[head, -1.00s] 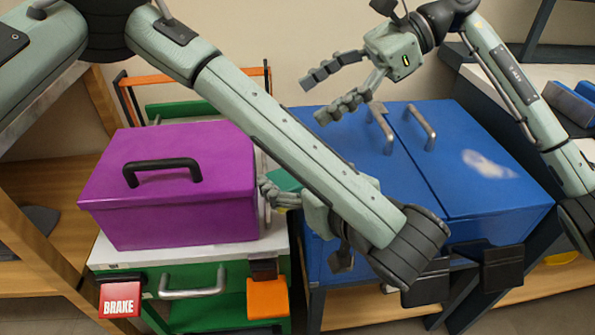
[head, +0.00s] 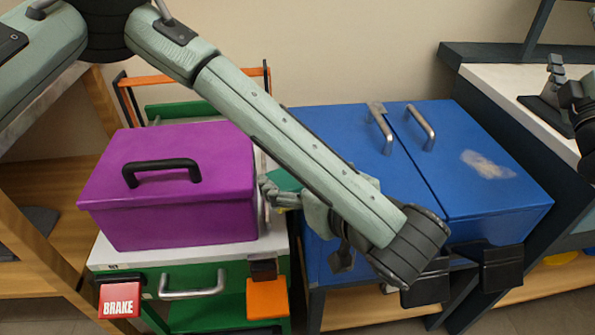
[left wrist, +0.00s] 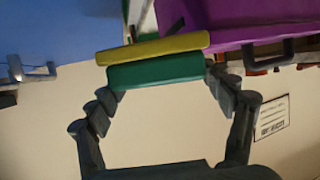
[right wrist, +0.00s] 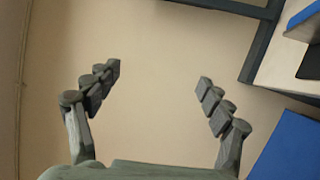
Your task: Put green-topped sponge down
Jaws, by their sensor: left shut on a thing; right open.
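The green-topped sponge (left wrist: 155,70), with a green layer against a yellow layer, is in my left gripper (left wrist: 165,90). The fingers are shut on its ends in the left wrist view. In the head view only a green part of the sponge (head: 286,180) shows, between the purple box and the blue cabinet, mostly behind my left forearm and fingers. My left gripper (head: 280,195) is close to the purple box's right side. Whether the sponge touches a surface I cannot tell. My right gripper (right wrist: 158,82) is open and empty in the right wrist view, facing the bare wall.
The purple box (head: 180,215) with a black handle stands on a white-topped green cart (head: 200,252). The blue cabinet (head: 480,195) with two metal handles stands to its right, with a pale smudge on top. A white counter (head: 500,85) is at the far right.

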